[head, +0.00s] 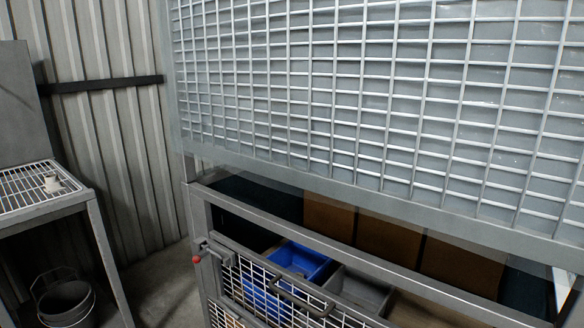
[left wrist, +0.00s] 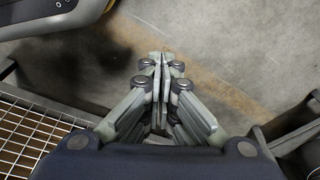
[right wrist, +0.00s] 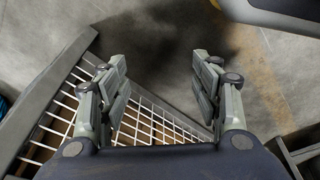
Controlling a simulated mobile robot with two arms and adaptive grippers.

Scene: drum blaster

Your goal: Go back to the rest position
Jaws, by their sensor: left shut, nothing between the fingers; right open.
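My left gripper (left wrist: 158,68) shows in the left wrist view with its fingers together and nothing between them, above a bare concrete floor. My right gripper (right wrist: 162,75) shows in the right wrist view with its fingers wide apart and empty. A white wire mesh panel (right wrist: 150,118) in a grey frame lies below and behind its fingers. Neither gripper is in the head view.
The head view shows a large mesh cage (head: 370,90) above a low mesh gate (head: 262,290) with a red-knobbed latch (head: 197,259). Behind the gate is a blue bin (head: 298,262). At left stand a wire-topped table (head: 35,190) and a bucket (head: 66,303). Concrete floor (head: 165,295) between is clear.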

